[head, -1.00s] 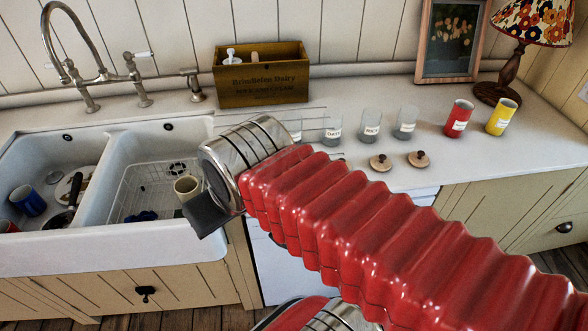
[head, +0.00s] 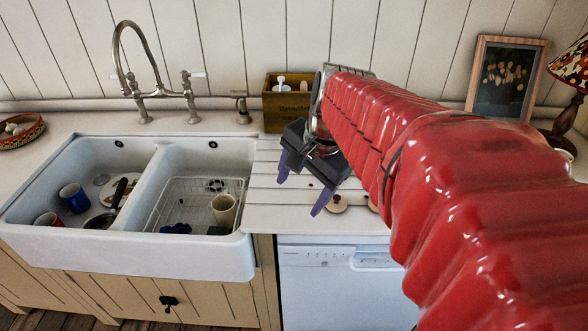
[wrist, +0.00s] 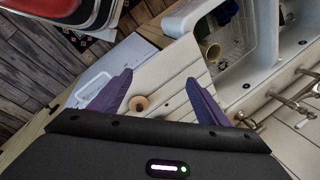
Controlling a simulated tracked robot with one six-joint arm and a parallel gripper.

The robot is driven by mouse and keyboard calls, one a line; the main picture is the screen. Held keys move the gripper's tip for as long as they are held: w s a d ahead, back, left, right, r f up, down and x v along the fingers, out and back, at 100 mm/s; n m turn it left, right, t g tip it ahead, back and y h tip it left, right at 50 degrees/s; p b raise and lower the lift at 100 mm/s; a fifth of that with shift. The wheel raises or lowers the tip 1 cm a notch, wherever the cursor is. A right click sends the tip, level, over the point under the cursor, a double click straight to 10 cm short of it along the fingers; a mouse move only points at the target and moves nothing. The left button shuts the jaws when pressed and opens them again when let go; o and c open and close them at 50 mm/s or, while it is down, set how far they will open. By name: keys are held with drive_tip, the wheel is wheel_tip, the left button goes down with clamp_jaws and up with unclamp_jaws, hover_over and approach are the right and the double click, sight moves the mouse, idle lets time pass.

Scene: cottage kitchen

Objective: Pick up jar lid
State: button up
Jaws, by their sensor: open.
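The jars are hidden behind my arm in the head view.
A double white sink (head: 100,250) with mugs and a wire rack stands left of my gripper. A wooden box (head: 290,112) is at the back wall. A picture frame (head: 478,75) and a lamp (head: 572,68) stand at the right. The grooved worktop (head: 265,210) by the sink is clear.

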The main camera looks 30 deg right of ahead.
drive_tip(key=w+d+m, duration=0.1)
drive_tip(key=d+m, duration=0.6)
drive_tip(key=d, duration=0.1)
drive_tip(key=m+y, duration=0.2)
drive_tip(key=m, duration=0.5)
approach(337, 196)
drive_tip(key=a+v, duration=0.1)
drive_tip(key=v, duration=0.3)
drive_tip(key=shift+d+f, duration=0.2)
drive_tip(key=x, duration=0.8)
drive_tip(key=shift+f, duration=0.15)
drive_tip(key=shift+w+f, duration=0.1)
drive_tip(key=shift+f, duration=0.05)
drive_tip(key=shift+d+x, duration=0.2)
drive_tip(key=shift+x, duration=2.4)
drive_tip(key=shift+w, duration=0.1)
